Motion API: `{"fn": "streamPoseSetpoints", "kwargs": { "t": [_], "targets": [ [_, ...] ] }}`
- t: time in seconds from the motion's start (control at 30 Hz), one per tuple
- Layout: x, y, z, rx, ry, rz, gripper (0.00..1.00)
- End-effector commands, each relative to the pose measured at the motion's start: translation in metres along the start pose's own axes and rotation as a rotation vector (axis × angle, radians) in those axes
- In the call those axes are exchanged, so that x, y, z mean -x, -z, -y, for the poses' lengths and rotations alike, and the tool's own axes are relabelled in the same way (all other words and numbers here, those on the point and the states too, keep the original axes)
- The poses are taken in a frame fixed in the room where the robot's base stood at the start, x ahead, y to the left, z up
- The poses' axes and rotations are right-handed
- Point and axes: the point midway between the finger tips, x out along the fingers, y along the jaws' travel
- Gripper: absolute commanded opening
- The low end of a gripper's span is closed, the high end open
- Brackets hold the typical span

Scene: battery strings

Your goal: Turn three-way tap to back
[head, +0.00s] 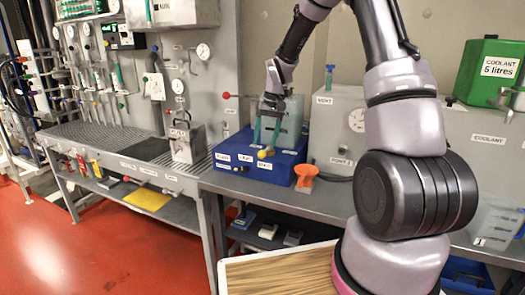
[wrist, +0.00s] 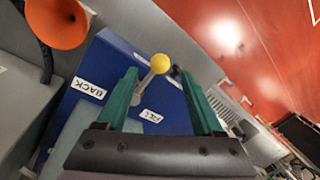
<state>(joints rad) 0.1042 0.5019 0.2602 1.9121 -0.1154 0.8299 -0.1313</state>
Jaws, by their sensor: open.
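The three-way tap shows as a lever with a yellow ball knob (head: 262,154) on the blue box (head: 225,147). In the wrist view the yellow knob (wrist: 160,63) and its grey lever stand between the two green fingers of my gripper (wrist: 158,76). The fingers are apart, with a gap on both sides of the lever. In the head view my gripper (head: 266,143) points down just above the knob. White labels are on the box; one reads BACK (wrist: 88,88) in the wrist view. The tap's body is mostly hidden.
An orange funnel (head: 305,176) stands right of the blue box, close to it. A grey tank (head: 340,130) with a gauge stands behind the funnel. A grey canister (head: 187,140) is on the bench to the left. A green coolant can (head: 487,72) is at upper right.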

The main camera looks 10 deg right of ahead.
Motion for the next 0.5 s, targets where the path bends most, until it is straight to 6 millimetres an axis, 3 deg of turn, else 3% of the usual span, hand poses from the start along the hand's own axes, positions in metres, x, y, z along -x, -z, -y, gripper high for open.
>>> {"fn": "streamPoseSetpoints", "kwargs": {
  "t": [0.23, 0.5],
  "targets": [
    [-0.038, 0.000, 0.000, 0.000, 0.000, 0.002, 0.69],
    [-0.048, 0.000, 0.000, 0.000, 0.000, -0.001, 0.69]
  ]
}}
